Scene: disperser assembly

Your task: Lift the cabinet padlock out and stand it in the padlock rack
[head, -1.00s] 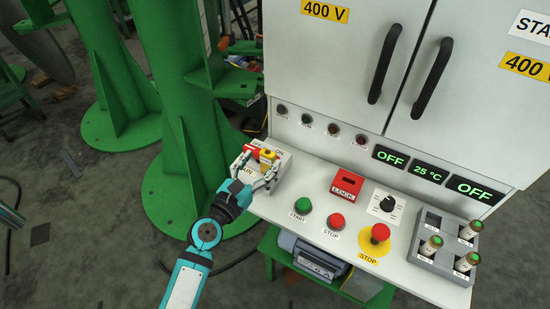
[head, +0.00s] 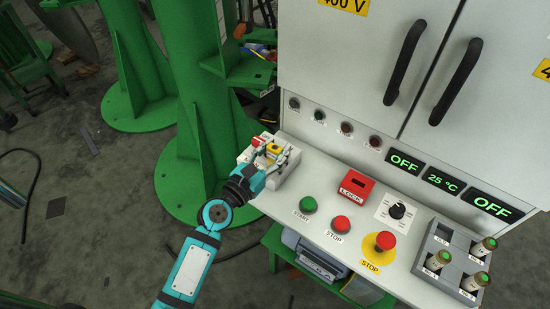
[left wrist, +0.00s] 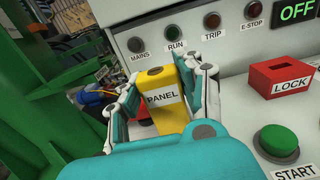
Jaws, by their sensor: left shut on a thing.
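A yellow block-shaped piece labelled PANEL (left wrist: 160,112) stands between the fingers of my left gripper (left wrist: 166,98). The yellow piece shows small in the head view (head: 274,149). My left gripper is shut on it, one finger along each side, at a white holder (head: 245,157) at the left end of the panel ledge. A red piece (head: 257,140) is beside the yellow one, partly hidden by a finger in the wrist view. The lower end of the yellow piece is hidden, so I cannot tell whether it touches the holder. No piece is labelled as the cabinet padlock. My right gripper is not in view.
A red LOCK box (head: 355,189) with a dark slot stands right of the holder. Green START (head: 308,204) and red STOP buttons, a dial and an emergency stop (head: 385,241) cover the ledge. A grey rack (head: 441,247) holds several cylinders. Cabinet doors rise behind.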

